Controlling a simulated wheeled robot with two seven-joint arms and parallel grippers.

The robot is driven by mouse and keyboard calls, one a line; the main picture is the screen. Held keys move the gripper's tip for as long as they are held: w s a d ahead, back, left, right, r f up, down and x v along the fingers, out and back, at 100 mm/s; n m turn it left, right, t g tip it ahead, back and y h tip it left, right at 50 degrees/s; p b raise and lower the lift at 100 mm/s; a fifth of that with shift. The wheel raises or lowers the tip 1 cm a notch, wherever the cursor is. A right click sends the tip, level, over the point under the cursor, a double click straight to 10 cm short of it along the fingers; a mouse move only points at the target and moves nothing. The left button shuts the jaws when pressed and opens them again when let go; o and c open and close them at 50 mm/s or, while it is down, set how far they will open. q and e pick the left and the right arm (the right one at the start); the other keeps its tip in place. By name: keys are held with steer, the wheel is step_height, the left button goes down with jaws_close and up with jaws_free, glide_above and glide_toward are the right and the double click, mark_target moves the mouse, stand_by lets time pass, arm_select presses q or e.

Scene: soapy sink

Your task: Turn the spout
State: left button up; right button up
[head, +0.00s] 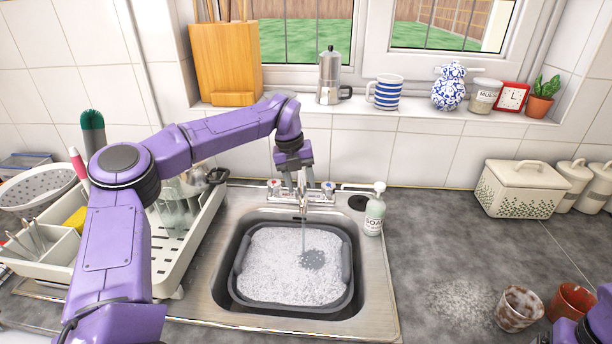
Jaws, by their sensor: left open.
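The metal spout (303,192) rises from the tap at the back of the sink, and water runs from it into a grey basin (238,290) full of suds. My left gripper (298,180) is open, pointing down at the top of the spout from behind and above. Its fingers overlap the spout in the picture; I cannot tell if they touch it. The tap handles (328,187) stand on either side. At the bottom right corner, part of my right arm and dark gripper parts (566,331) show; its fingertips are not clear.
A soap bottle (374,214) stands right of the tap. A dish rack (190,240) with glasses is at the left, below my left arm. A dirty cup (519,309) and a reddish-brown cup (572,301) stand at the lower right.

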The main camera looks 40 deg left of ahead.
steer(key=shift+f+b, duration=0.75)
steer(key=shift+f, duration=0.05)
arm_select(q)
step_height(320, 180, up, 12)
steer(key=s+a, duration=0.1)
steer(key=shift+s+a+f, duration=0.2)
steer(key=shift+a+f, duration=0.05)
steer(key=shift+a, duration=0.15)
arm_select(e)
steer(key=shift+w, duration=0.1)
